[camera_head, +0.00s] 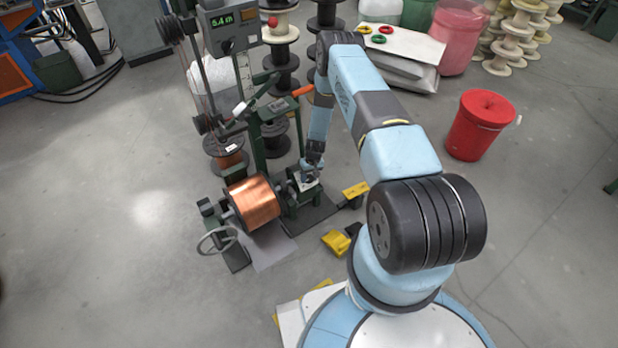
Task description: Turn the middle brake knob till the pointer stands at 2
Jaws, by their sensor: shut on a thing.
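My gripper (312,176) is small in the camera_head view, pointing down at the green brake unit (301,196) beside the copper spool. It is shut on a knob at the top of that unit. The jaws hide most of the knob, and I cannot tell from here which of the knobs it is. The pointer and the numbers of the scale are too small and too covered to read. A pale plate shows next to the fingertips.
The copper spool (253,202) lies just left of the brake unit, with a handwheel (217,240) at its left. A green stand rises behind, with a display (233,25) reading about 5.4. Yellow pedals (336,241) lie in front. A red bin (479,126) stands right on open floor.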

